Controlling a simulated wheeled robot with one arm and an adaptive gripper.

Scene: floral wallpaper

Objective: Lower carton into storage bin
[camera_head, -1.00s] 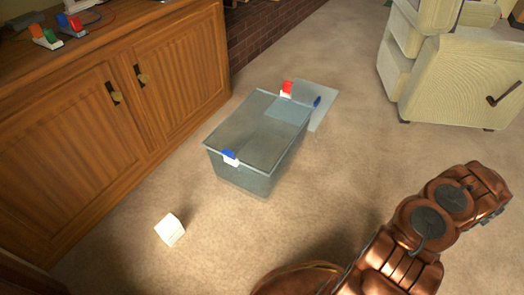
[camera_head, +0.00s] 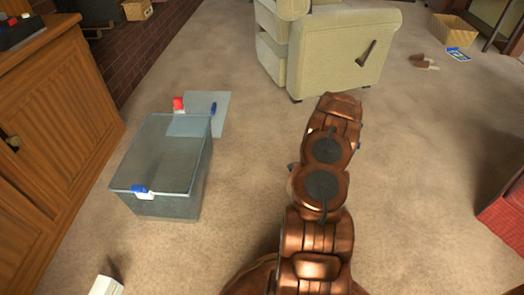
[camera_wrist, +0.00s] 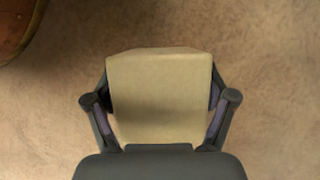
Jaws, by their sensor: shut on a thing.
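The storage bin (camera_head: 166,203) is a translucent grey-blue box standing on the carpet, left of my arm in the head view. It has blue and white clips, and its top looks covered or filmed over; I cannot tell whether it is open. The carton (camera_wrist: 158,105) is a plain cream box in the wrist view. My gripper (camera_wrist: 160,85) is shut on it, with one finger on each side. Carpet shows behind the carton. In the head view my gripper and the carton are hidden behind my arm, to the right of the bin.
A flat translucent panel (camera_head: 221,104) lies at the bin's far end. A white block (camera_head: 105,286) is on the floor at lower left. A wooden cabinet (camera_head: 60,130) stands left, a pale armchair (camera_head: 340,55) ahead, a red object (camera_head: 505,212) right. Carpet between is clear.

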